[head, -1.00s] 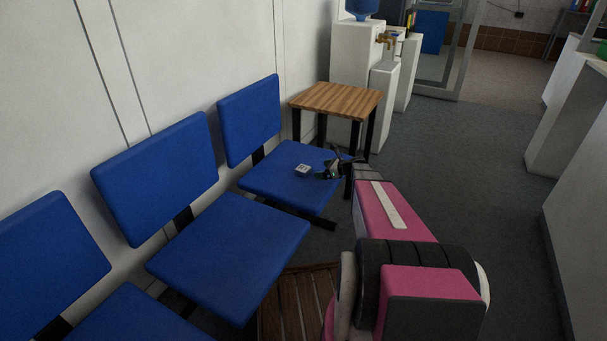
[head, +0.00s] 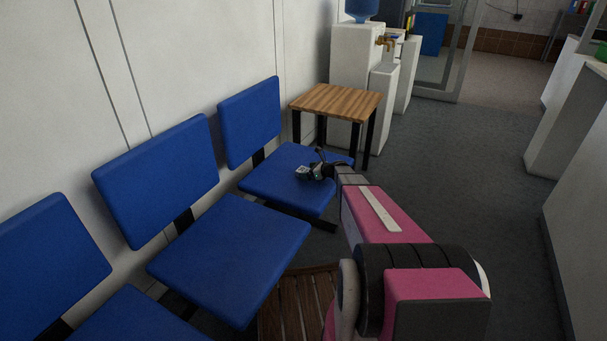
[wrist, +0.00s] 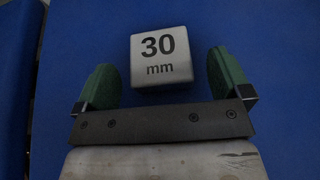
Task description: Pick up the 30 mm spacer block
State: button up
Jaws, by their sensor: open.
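The 30 mm spacer block (wrist: 161,60) is a light grey cube marked "30 mm" on its top. It sits on the blue seat of the farthest chair (head: 272,180). In the head view the block (head: 302,171) shows just left of my gripper (head: 312,172). In the wrist view my gripper (wrist: 162,82) is open, with a green pad on each side. The block lies between and slightly beyond the pads, with a gap on both sides. How high the fingertips are above the seat I cannot tell.
A wooden side table (head: 336,102) stands just behind the seat. The chair's blue backrest (head: 249,120) rises on the left, by the wall. Another blue seat (head: 230,258) is nearer. The grey floor (head: 450,170) to the right is clear.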

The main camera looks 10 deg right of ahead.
jog(key=shift+w+a+f, duration=0.2)
jog(key=shift+w+a, duration=0.1)
jog(key=shift+a, duration=0.05)
jog(key=c, duration=1.2)
jog(key=shift+r, duration=0.15)
jog(key=shift+c, duration=0.2)
